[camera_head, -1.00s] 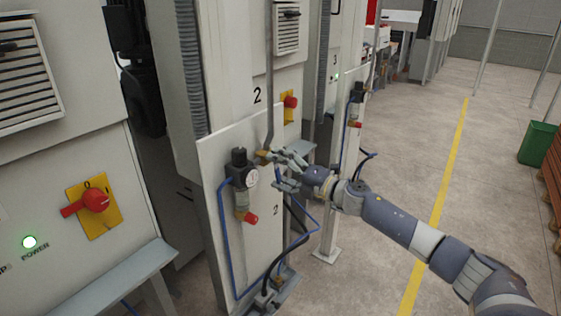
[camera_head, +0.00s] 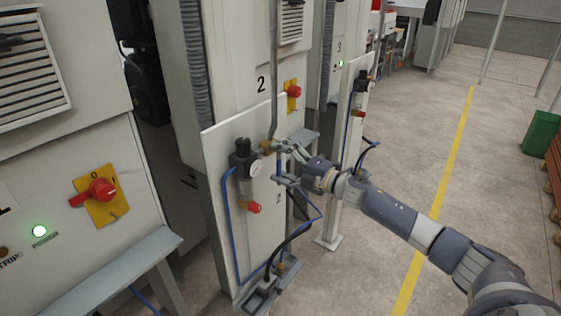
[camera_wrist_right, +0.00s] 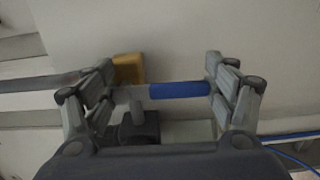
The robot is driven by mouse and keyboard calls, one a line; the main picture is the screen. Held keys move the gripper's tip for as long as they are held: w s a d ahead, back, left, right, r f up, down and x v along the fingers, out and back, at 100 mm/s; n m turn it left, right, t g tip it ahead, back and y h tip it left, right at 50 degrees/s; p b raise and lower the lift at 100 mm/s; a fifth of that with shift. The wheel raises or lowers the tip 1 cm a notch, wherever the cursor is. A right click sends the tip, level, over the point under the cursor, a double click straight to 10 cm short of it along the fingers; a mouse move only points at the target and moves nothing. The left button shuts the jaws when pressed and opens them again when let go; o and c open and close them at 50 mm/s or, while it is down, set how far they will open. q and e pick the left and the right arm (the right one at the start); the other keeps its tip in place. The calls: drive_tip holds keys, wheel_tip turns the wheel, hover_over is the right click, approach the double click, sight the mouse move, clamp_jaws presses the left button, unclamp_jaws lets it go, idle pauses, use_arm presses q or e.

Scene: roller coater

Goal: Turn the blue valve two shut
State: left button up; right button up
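The blue valve handle (camera_wrist_right: 178,90) shows in the right wrist view as a short bar with a grey end, beside a brass body (camera_wrist_right: 128,68). My right gripper (camera_head: 281,163) is at the front of panel 2 (camera_head: 226,137), beside the pipe and brass fitting (camera_head: 266,148). In the right wrist view, the fingers of the right gripper (camera_wrist_right: 160,98) are wide apart, one on each side of the handle. The right finger is at the blue end; I cannot tell whether it touches. The head view does not show the handle clearly. My left gripper is not in view.
A black regulator with a gauge (camera_head: 243,160) and a red-ended part (camera_head: 253,207) sit left of the gripper. Blue hoses (camera_head: 231,235) run down the panel. A red switch (camera_head: 294,91) is above. The floor (camera_head: 400,130) to the right is clear.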

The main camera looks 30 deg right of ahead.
drive_tip(key=o, duration=0.4)
drive_tip(key=shift+s, duration=0.1)
drive_tip(key=shift+v, duration=5.9)
drive_tip(key=shift+d+f, duration=0.1)
drive_tip(key=shift+f, duration=0.05)
